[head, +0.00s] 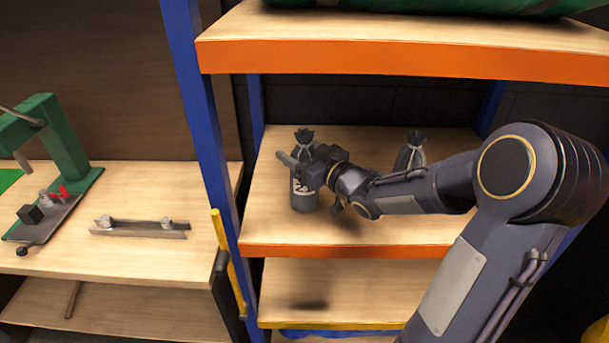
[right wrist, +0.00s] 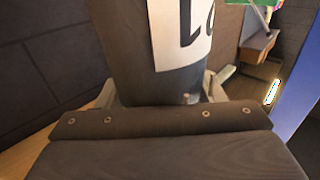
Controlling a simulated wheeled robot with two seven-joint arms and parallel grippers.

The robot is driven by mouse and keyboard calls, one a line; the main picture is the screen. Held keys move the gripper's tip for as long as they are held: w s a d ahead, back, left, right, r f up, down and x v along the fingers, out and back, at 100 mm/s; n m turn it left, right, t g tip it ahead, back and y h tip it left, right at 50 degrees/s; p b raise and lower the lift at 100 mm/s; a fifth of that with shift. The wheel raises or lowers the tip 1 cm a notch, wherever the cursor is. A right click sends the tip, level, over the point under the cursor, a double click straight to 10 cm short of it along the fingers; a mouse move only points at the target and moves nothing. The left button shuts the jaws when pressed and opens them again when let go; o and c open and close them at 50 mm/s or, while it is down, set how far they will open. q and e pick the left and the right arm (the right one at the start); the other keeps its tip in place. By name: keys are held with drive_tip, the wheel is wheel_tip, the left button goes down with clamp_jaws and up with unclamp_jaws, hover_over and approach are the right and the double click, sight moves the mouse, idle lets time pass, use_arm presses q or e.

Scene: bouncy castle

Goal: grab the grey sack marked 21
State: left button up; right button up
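A dark grey sack (head: 304,203) with a tied top and a white label stands upright on the middle shelf board, left of centre in the head view. My right gripper (head: 306,172) reaches it from the right and hides part of it. In the right wrist view, the sack (right wrist: 122,42) stands between the two spread fingers (right wrist: 162,92). The fingers look open around it; firm contact does not show. Its label (right wrist: 180,35) is only partly visible, so the full number cannot be read. My left gripper is not in view.
A second dark sack (head: 412,150) stands further right on the same shelf board (head: 270,225), partly behind my right arm. An orange-edged board (head: 400,58) lies above. A blue post (head: 203,120) stands to the left. A workbench (head: 120,250) holds a green tool.

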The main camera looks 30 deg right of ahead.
drive_tip(key=c, duration=1.2)
clamp_jaws()
drive_tip(key=shift+r, duration=0.15)
